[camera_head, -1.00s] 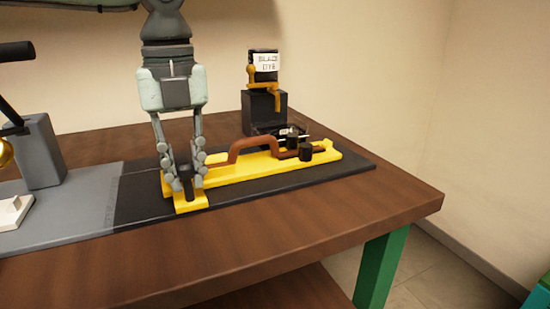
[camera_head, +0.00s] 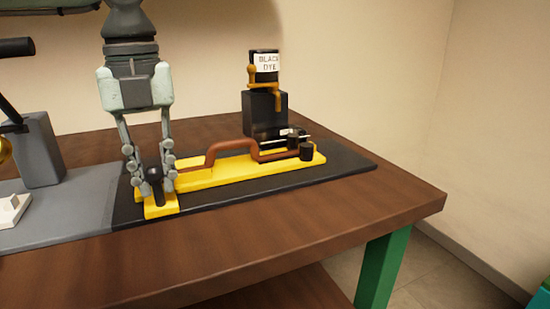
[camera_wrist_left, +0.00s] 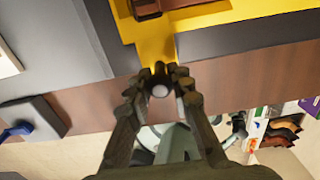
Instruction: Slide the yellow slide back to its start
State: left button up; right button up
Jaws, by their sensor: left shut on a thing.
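The yellow slide (camera_head: 225,173) lies on a black mat, with a brown curved piece (camera_head: 232,147) on top of it. A black upright knob (camera_head: 156,188) stands on its left end. My left gripper (camera_head: 155,186) reaches down from above and is shut on the knob. In the left wrist view the knob (camera_wrist_left: 160,88) shows between the fingertips, and part of the yellow slide (camera_wrist_left: 153,42) is beyond it. My right gripper is in neither view.
A black stand (camera_head: 265,116) with a jar labelled black dye (camera_head: 266,64) is behind the slide. A black cylinder (camera_head: 306,151) is at its right end. A grey block (camera_head: 35,150) stands at the left on a grey mat (camera_head: 66,210). The wooden table front (camera_head: 290,235) is clear.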

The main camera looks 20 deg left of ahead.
pick_arm(q)
jog(key=shift+s+a, duration=0.25)
jog(key=shift+a, duration=0.05)
jog(key=shift+s+a+b, duration=0.35)
jog(key=shift+s+b, duration=0.05)
jog(key=shift+s, duration=0.1)
jog(key=shift+s+a+b, duration=0.25)
jog(key=shift+b, duration=0.05)
jog(key=shift+s+a, duration=0.3)
jog(key=shift+s, duration=0.05)
jog(key=shift+s+a+b, duration=0.5)
jog(key=shift+s+b, duration=0.05)
jog(key=shift+b, duration=0.2)
jog(key=shift+o, duration=0.5)
jog(key=shift+s, duration=0.1)
jog(key=o, duration=0.8)
jog(key=shift+s+a, duration=0.15)
jog(key=shift+c, duration=0.2)
